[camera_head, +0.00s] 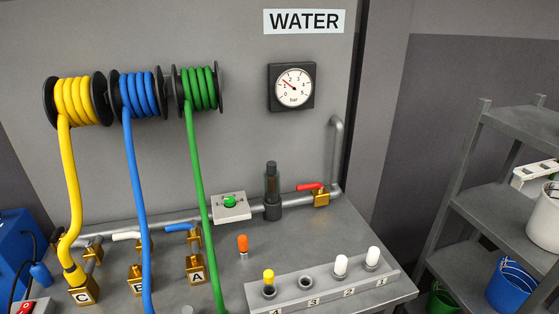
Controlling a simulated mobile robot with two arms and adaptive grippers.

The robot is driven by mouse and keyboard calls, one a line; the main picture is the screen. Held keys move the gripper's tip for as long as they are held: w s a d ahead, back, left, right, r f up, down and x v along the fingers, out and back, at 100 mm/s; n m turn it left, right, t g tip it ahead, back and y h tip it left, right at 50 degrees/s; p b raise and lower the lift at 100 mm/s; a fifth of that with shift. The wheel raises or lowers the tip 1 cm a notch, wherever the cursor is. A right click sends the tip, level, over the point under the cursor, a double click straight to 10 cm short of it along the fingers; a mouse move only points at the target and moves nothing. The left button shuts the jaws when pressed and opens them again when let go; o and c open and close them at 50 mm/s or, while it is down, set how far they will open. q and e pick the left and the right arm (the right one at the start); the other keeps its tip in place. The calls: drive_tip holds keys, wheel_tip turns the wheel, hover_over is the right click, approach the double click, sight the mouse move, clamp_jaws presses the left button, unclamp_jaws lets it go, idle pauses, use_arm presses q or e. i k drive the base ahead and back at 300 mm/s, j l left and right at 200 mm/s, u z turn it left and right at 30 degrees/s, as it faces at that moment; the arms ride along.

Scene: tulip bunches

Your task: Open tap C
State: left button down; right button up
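The brass outlet block marked C (84,292) stands at the front left of the grey bench, with the yellow hose (71,190) running down to it. A brass valve (93,247) sits behind it on the pipe; its handle is not clear beside the hose. The tap of block B (135,283) has a white lever (126,236). The tap of block A (195,271) has a blue lever (180,227). A red lever (310,186) sits on a brass valve on the pipe at right. Neither of my grippers is in view.
Blue (137,220) and green (199,220) hoses hang down across the bench. An orange-topped peg (242,244) stands near a grey numbered rack (335,298). A pressure gauge (293,87) is on the wall. A shelf (480,190) with buckets stands right.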

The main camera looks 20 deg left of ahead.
sight(72, 245)
drive_tip(key=u, duration=1.8)
drive_tip(key=i+l+u, duration=0.15)
drive_tip(key=u, duration=0.25)
drive_tip(key=i+l+u, duration=0.2)
drive_tip(key=u, duration=0.25)
drive_tip(key=k+j+u, duration=0.1)
drive_tip(key=k, duration=0.25)
drive_tip(key=k+j+u, duration=0.1)
drive_tip(key=k+j, duration=0.2)
drive_tip(key=i+l+z, duration=0.1)
drive_tip(key=i, duration=0.25)
drive_tip(key=i+l+z, duration=0.1)
drive_tip(key=i+l, duration=0.15)
drive_tip(key=i, duration=0.1)
